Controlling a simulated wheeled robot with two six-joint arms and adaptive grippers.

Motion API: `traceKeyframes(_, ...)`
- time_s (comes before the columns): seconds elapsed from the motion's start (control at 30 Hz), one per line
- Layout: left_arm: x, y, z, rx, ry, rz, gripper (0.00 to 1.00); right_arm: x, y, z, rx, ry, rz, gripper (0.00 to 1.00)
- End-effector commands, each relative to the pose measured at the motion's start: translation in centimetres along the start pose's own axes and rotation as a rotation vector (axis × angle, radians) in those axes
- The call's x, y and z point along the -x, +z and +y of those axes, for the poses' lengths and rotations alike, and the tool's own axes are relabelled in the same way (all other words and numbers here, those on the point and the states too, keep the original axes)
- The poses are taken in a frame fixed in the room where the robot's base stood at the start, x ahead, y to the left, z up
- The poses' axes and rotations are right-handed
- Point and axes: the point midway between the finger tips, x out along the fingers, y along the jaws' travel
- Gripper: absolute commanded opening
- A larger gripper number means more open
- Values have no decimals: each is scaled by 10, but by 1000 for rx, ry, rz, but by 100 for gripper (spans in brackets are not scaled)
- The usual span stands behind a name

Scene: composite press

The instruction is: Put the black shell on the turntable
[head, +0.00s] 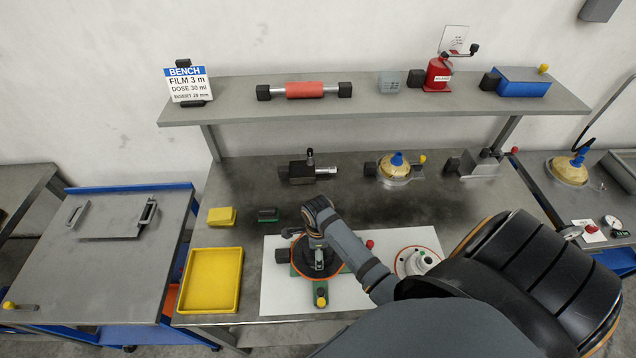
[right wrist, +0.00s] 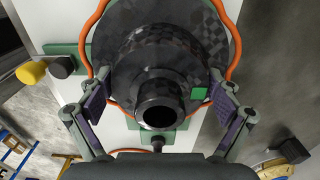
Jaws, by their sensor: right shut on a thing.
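The black shell (right wrist: 165,60) is a dark, checkered flanged piece with a round open neck and a small green square mark. In the head view the black shell (head: 302,262) is partly hidden by my right arm. It sits within an orange ring on a green base (head: 320,300) over a white sheet. My right gripper (right wrist: 160,102) has its two fingers on opposite sides of the shell and is shut on it; it also shows in the head view (head: 319,262). A white round piece with an orange rim (head: 408,262), possibly the turntable, stands to the right, partly hidden. My left gripper is not in view.
A yellow tray (head: 212,280) lies left of the white sheet (head: 272,298). A yellow block (head: 222,216) and a dark green block (head: 267,214) lie behind it. Several fixtures stand along the bench back, below a shelf (head: 230,112). A yellow knob (right wrist: 31,72) projects beside the shell.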

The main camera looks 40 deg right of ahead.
Motion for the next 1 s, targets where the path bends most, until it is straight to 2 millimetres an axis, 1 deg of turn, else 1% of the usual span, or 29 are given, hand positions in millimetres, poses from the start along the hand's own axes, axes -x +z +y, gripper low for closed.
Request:
traceKeyframes(0.13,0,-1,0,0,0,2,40,-2,0,0,0,0,0,49)
traceKeyframes(0.17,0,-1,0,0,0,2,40,-2,0,0,0,1,0,93)
traceKeyframes(0.2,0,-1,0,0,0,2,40,-2,0,0,-1,1,0,99)
traceKeyframes(0.23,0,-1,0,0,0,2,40,-2,0,0,-1,1,0,100)
traceKeyframes(0.53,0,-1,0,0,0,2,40,-2,0,0,-1,1,0,100)
traceKeyframes(0.67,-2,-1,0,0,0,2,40,6,0,0,-1,-1,-1,100)
traceKeyframes(0.77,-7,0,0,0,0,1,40,25,0,-1,-1,-3,-2,100)
traceKeyframes(0.9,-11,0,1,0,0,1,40,61,0,-1,0,-4,-1,100)
traceKeyframes(1.0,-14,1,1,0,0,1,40,85,0,-1,0,-4,-3,100)
